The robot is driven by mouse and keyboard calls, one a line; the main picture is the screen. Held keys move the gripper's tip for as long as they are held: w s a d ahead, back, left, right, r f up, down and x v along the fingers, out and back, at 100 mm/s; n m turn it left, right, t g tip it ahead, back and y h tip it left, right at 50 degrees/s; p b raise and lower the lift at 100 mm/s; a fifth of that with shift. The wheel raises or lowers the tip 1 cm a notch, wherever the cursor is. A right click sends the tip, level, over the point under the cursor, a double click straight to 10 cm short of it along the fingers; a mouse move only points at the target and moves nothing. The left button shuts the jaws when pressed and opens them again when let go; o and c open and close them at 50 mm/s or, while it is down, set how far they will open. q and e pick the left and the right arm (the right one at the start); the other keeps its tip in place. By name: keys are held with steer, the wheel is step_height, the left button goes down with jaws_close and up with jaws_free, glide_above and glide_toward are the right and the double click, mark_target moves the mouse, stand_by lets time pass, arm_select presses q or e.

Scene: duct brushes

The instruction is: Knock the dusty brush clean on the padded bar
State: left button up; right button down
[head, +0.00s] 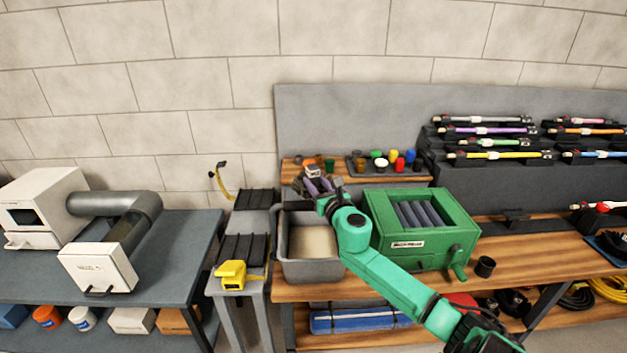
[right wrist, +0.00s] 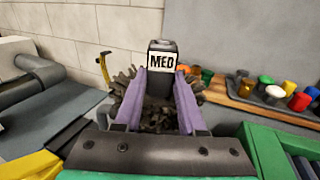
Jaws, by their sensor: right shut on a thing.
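My right gripper (head: 318,186) is shut on a brush (head: 300,188) above the back of a grey bin (head: 284,262). In the right wrist view, the purple fingers (right wrist: 161,88) close on the brush's black block, which has a white MED label (right wrist: 163,64). Its dark, dusty-looking bristles (right wrist: 157,119) spread out below and to both sides of the fingers. The bin has a pale floor. I cannot make out the padded bar; the gripper and brush cover the bin's back edge. My left gripper is not in view.
A green box with grey rollers (head: 419,215) and a crank stands close right of the bin. A yellow device (head: 233,275) sits left of it. Small coloured pots (head: 399,163) stand behind. Racks of coloured rods (head: 490,143) are at the right.

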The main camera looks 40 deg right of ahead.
steer(key=shift+w+f, duration=0.1)
steer(key=shift+f, duration=0.05)
steer(key=shift+f, duration=0.15)
step_height(320, 180, down, 5)
steer(key=b, duration=0.4)
steer(key=shift+r+b, duration=0.2)
steer(key=shift+b, duration=0.15)
step_height(320, 180, up, 5)
steer(key=p, duration=0.5)
steer(key=shift+r, duration=0.2)
steer(key=shift+f, duration=0.2)
